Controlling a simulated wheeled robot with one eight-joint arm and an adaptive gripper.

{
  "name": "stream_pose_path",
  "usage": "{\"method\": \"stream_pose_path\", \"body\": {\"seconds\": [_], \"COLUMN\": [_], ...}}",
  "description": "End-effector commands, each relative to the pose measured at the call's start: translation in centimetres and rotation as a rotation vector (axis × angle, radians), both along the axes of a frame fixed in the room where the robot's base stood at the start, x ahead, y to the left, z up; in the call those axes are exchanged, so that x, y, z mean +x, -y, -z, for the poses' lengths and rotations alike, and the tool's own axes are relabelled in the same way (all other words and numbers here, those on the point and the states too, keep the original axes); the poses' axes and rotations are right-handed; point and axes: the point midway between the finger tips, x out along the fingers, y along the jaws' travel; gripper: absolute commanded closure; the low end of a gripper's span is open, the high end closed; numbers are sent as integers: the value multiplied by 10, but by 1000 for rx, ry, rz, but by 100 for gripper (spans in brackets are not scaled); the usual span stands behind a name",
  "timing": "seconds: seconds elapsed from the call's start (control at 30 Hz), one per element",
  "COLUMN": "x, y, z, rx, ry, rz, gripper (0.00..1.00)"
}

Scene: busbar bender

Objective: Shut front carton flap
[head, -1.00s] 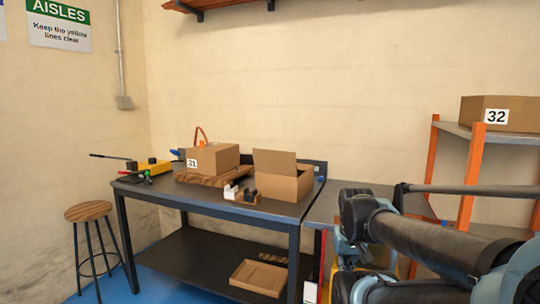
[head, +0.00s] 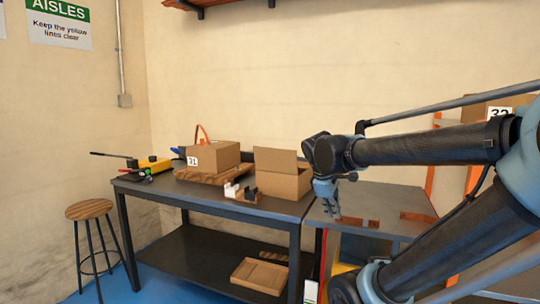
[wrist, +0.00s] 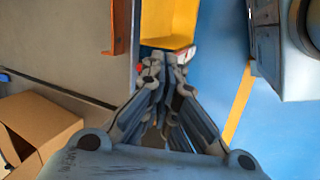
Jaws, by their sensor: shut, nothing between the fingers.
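The open carton (head: 286,184) stands on the dark workbench, near its right end. One flap (head: 275,160) stands upright above its rim; I cannot tell whether this is the front flap. Part of the carton also shows at the lower left of the wrist view (wrist: 38,128). My gripper (head: 331,212) hangs pointing down to the right of the carton, apart from it, near the gap between the workbench and the grey table. In the wrist view my gripper's fingers (wrist: 163,72) are together and empty.
A closed carton marked 31 (head: 212,157) sits on a wooden board on the workbench (head: 150,187). The grey table (head: 385,202) is at right. A yellow bin (wrist: 168,20) shows below. A stool (head: 89,210) stands left.

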Motion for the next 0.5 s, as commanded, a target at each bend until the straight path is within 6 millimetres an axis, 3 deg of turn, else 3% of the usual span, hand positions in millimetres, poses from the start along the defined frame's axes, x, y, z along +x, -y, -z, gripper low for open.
{"method": "stream_pose_path", "body": {"seconds": [0.1, 0.27, 0.5], "x": [40, 87, 141], "y": [-30, -78, -177], "z": [-36, -80, -140], "rx": [-147, -359, -697], "ry": [-13, -32, -63], "rz": [-253, -575, -1008], "gripper": [100, 100, 100]}}
